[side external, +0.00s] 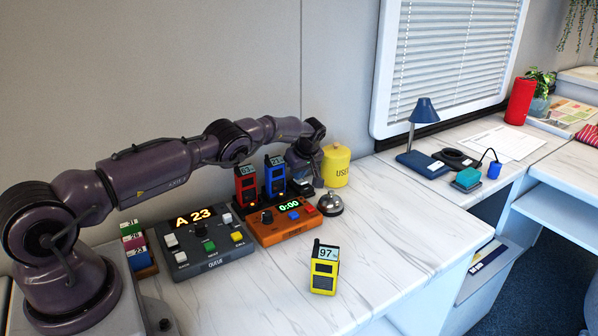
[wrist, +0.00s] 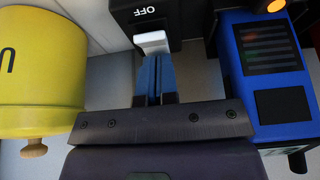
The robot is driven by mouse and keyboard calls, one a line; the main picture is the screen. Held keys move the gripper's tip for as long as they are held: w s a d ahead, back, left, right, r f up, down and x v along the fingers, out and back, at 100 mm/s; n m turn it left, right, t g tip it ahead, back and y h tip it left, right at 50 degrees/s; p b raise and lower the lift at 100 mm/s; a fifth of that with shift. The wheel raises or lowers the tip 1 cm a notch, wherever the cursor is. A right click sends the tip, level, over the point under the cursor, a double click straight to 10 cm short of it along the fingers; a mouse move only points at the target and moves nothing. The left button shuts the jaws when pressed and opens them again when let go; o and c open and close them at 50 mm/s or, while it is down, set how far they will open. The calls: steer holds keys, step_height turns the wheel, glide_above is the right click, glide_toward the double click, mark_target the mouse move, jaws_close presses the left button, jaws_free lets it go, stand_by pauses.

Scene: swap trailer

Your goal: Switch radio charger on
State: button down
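The radio charger (wrist: 125,12) is a black box marked OFF with a white rocker switch (wrist: 152,40) in the wrist view. The red radio (side external: 246,187) and blue radio (side external: 275,177) stand upright at it in the side view. The blue radio also shows at right in the wrist view (wrist: 265,70). My gripper (wrist: 155,60) points at the switch, its two blue fingers together with nothing between them. Their tips are at or just short of the switch's near edge; I cannot tell whether they touch. In the side view the fingertips are hard to make out.
A yellow canister (side external: 336,166) stands close beside my gripper. An orange timer box (side external: 284,222), silver bell (side external: 330,204) and grey queue box (side external: 205,245) stand nearby. A yellow radio (side external: 324,272) showing 97 is on the counter. The counter's right part is clear.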

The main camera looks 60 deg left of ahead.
steer(key=shift+s+d+f, duration=0.15)
steer(key=shift+f, duration=0.05)
steer(key=shift+d, duration=0.85)
steer(key=v, duration=1.4)
steer(key=shift+a+r, duration=0.3)
